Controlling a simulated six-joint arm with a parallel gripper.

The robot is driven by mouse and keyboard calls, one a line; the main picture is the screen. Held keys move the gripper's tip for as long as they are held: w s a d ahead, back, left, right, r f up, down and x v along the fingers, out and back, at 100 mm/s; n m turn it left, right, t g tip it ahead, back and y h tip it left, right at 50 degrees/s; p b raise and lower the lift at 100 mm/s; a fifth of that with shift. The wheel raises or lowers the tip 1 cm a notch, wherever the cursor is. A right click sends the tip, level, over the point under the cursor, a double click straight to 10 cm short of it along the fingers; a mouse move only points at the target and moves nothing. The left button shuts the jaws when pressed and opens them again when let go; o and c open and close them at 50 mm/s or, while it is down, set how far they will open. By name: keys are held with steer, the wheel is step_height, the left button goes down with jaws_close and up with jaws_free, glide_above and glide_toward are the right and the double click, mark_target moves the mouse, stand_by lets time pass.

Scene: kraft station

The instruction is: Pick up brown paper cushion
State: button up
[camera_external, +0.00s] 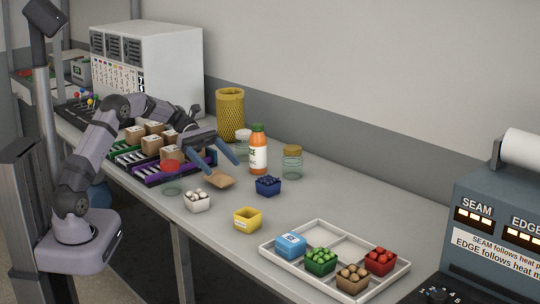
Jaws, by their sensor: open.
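A flat, tan piece that looks like the brown paper cushion (221,181) lies on the grey table, in front of the orange bottle. My gripper (224,166) has two blue fingers spread apart and nothing visible between them. It is just above and behind the cushion in the picture, with the left fingertip close to the cushion's back edge. I cannot tell whether that fingertip touches it.
An orange bottle (258,151), a glass jar (292,164) and a yellow mesh cup (230,112) stand behind. Small bins, blue (268,187), white (197,202) and yellow (247,219), surround the front. Racks with brown boxes (152,145) are left.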

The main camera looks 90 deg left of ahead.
mark_target(225, 176)
steer(key=shift+f, duration=1.2)
steer(key=shift+x, duration=2.55)
steer(key=c, duration=1.1)
